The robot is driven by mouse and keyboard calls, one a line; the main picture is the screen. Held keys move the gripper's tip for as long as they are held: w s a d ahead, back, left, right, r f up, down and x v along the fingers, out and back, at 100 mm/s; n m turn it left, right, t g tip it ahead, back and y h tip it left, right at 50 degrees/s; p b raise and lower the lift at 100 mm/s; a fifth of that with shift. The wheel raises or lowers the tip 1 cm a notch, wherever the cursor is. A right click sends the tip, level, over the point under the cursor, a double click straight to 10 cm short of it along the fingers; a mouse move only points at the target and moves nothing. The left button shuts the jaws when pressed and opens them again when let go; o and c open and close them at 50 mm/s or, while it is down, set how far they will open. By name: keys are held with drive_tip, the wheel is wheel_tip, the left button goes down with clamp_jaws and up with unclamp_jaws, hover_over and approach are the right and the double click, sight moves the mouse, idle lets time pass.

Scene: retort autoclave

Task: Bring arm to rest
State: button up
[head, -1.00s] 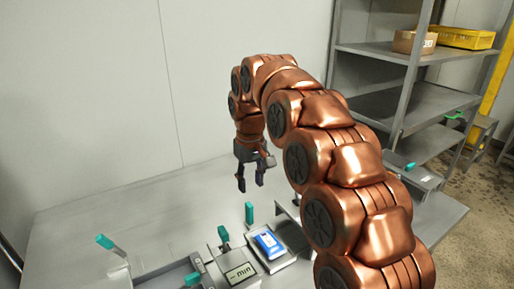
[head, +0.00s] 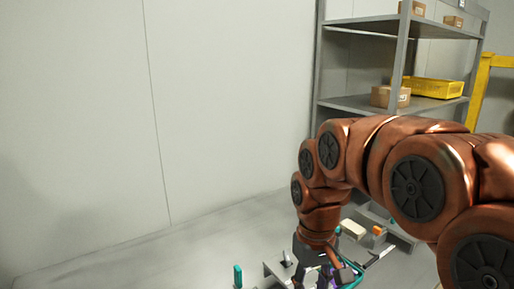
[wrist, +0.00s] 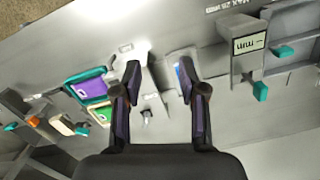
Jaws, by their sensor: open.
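My arm reaches in from the right edge of the head view and bends down to the bench. My gripper (head: 318,280) hangs at the bottom edge of that view, partly cut off. In the wrist view the two dark fingers of my gripper (wrist: 158,75) stand well apart, with only bench fixtures visible between and beyond them. No object is held between them.
In the head view, a shelf rack (head: 350,103) holds a yellow crate (head: 436,88). Bench space (head: 150,255) at left is bare.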

drive_tip(key=s+d+f+m+p, duration=0.1)
drive_tip(key=s+d+p, duration=0.1)
drive_tip(key=s, duration=0.8)
drive_tip(key=s+d+f+m+p, duration=0.1)
drive_tip(key=s+d, duration=0.4)
drive_tip(key=s, duration=0.5)
drive_tip(key=shift+s+d+f+m+g+p, duration=0.25)
drive_tip(key=shift+f+m+g+p, duration=0.15)
drive_tip(key=shift+f+m, duration=0.35)
